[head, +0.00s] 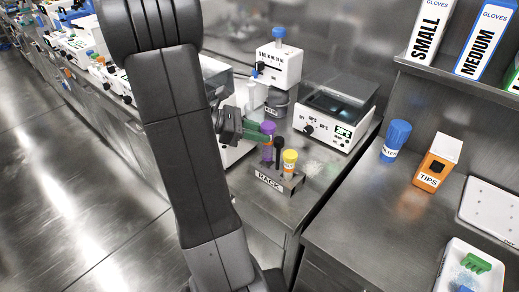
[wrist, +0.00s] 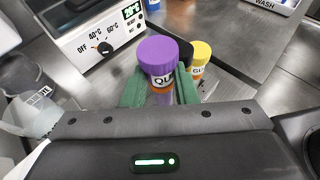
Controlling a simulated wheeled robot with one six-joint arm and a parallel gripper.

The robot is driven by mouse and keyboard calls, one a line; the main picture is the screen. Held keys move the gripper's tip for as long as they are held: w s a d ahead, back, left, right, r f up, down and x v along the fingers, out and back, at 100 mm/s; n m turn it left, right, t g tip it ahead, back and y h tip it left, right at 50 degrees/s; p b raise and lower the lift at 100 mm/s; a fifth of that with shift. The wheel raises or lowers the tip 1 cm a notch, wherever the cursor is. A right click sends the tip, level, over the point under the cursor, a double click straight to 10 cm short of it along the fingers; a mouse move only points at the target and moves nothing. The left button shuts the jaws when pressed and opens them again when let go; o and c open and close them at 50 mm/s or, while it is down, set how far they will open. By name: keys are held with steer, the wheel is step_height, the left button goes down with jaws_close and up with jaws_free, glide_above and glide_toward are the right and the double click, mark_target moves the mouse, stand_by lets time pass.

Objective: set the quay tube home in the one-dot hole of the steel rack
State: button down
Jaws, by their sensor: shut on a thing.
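The quay tube has a purple cap (head: 267,127) and a white label with "QU" showing in the wrist view (wrist: 160,80). My gripper (wrist: 158,88) has its green fingers shut on this tube, just below the cap. The tube is about upright, at the back left of the steel rack (head: 268,181), whose front plate reads "RACK". I cannot tell whether its lower end is inside a hole or above it. A yellow-capped tube (head: 290,157) stands at the right of the rack. The hole dots cannot be made out.
The counter edge lies just in front of the rack.

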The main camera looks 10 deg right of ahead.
steer(key=shift+f+b, duration=0.3)
steer(key=shift+f, duration=2.2)
steer(key=shift+f, duration=0.2)
steer(key=c, duration=1.1)
jaws_free()
steer(key=shift+c, duration=0.2)
steer(key=shift+r, duration=0.25)
steer(key=v, duration=1.2)
steer(key=shift+p, duration=0.35)
